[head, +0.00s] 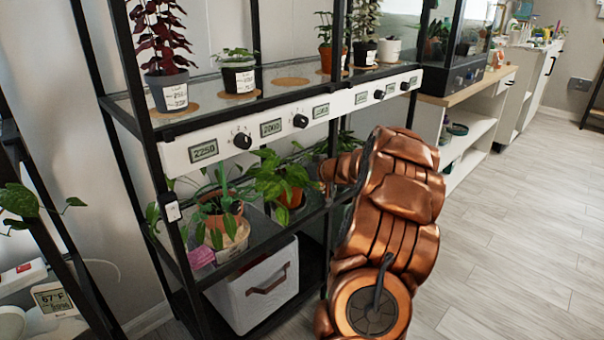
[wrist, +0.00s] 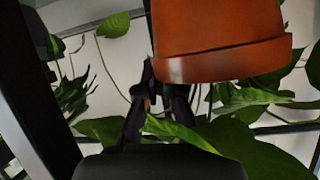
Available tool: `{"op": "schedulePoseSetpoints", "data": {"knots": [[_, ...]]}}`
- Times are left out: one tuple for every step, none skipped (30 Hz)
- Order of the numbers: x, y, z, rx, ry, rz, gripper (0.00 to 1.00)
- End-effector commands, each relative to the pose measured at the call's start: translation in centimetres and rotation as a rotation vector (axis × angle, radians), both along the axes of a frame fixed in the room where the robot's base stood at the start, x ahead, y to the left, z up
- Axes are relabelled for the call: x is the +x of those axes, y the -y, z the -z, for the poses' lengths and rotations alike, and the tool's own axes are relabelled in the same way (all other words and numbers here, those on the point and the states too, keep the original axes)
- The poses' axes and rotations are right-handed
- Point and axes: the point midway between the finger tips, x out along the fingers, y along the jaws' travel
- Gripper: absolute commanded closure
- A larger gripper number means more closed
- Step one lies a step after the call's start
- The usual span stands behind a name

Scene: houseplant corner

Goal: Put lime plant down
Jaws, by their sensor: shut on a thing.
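The lime plant, broad green leaves (head: 268,182) in a terracotta pot (head: 290,196), is at the middle level of the black shelf rack. My gripper (head: 326,178) reaches in from the right and is shut on the pot near its rim. In the wrist view the pot (wrist: 222,42) shows upside down, with its rim beside my fingers (wrist: 155,95) and leaves (wrist: 240,140) beyond. The pot looks upright in the head view. I cannot tell whether its base touches the shelf. Leaves and my fingers hide part of the grip.
Another potted plant (head: 220,205) stands close on the left of the same shelf, with a pink item (head: 200,256) by it. The control panel (head: 290,118) runs above. A white bin (head: 258,288) sits below. A rack post (head: 336,90) stands near my gripper.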

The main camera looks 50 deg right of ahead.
Motion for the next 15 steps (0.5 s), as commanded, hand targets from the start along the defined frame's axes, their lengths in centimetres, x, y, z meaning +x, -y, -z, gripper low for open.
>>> {"op": "schedulePoseSetpoints", "data": {"knots": [[-0.01,0.02,-0.09,0.000,0.001,0.000,1.00],[0.00,0.02,-0.05,0.000,0.001,0.000,1.00],[-0.01,0.02,0.04,0.000,0.001,0.000,1.00],[-0.01,0.02,0.11,0.000,0.000,0.000,1.00],[-0.01,0.02,0.20,0.000,0.000,0.000,1.00],[-0.02,0.02,0.22,-0.001,0.000,0.000,0.90],[-0.02,0.03,0.21,-0.002,0.000,-0.001,0.87],[-0.02,0.03,0.21,-0.001,0.000,0.000,0.84],[-0.02,0.03,0.22,-0.001,0.000,0.000,0.80],[-0.02,0.03,0.22,-0.001,0.000,0.000,0.76],[-0.02,0.03,0.22,-0.001,0.000,0.000,0.73],[-0.02,0.03,0.22,-0.001,0.000,0.001,0.69],[-0.03,0.02,0.23,-0.001,0.000,0.000,0.68],[-0.02,0.02,0.24,-0.001,-0.001,-0.001,0.68],[-0.02,0.02,0.24,-0.001,0.000,0.000,0.68]]}}
